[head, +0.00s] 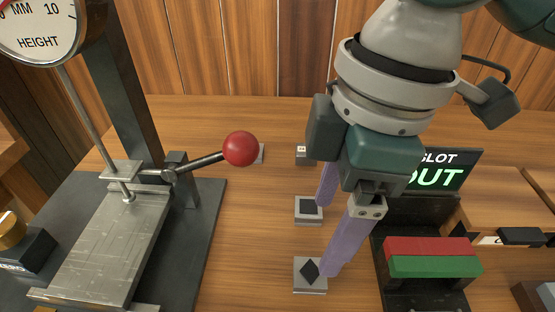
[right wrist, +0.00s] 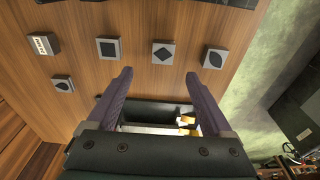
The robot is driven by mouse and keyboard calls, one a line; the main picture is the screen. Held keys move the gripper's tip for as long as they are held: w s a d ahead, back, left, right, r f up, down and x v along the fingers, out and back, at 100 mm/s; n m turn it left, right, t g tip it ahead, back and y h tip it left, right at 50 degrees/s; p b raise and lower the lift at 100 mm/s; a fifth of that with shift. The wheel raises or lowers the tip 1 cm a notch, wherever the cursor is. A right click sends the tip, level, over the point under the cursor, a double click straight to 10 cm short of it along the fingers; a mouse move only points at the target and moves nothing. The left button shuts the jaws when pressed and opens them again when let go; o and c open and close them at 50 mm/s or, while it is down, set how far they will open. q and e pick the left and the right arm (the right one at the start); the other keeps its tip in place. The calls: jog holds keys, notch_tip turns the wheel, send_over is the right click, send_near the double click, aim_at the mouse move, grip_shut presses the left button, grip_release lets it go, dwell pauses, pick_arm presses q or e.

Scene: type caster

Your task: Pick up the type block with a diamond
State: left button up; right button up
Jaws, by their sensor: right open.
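The type block with a diamond (head: 310,275) lies on the wooden table near the bottom of the head view, a grey square block with a black diamond face. In the right wrist view the diamond block (right wrist: 163,52) sits just beyond the fingertips, roughly between them. My right gripper (head: 328,238) has two purple fingers, spread and empty. In the head view one fingertip overlaps the diamond block's right edge; contact cannot be told. In the right wrist view my right gripper (right wrist: 158,76) shows nothing held. My left gripper is not in view.
A square-marked block (head: 309,209) lies beside the diamond block. An oval-marked block (right wrist: 215,57) is on its other side. A press with a red ball handle (head: 240,148) stands left. A dark holder with red (head: 430,247) and green (head: 435,267) bars stands right.

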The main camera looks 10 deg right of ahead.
aim_at(311, 271)
jog(key=f, duration=0.3)
jog(key=shift+s+a+f, duration=0.15)
jog(key=shift+a+f, duration=0.2)
jog(key=shift+f, duration=0.05)
notch_tip(311, 271, down, 6)
jog(key=shift+a+r+b, duration=0.1)
jog(key=shift+r+b, duration=0.15)
jog(key=shift+b, duration=0.45)
jog(key=shift+r, duration=0.1)
grip_shut()
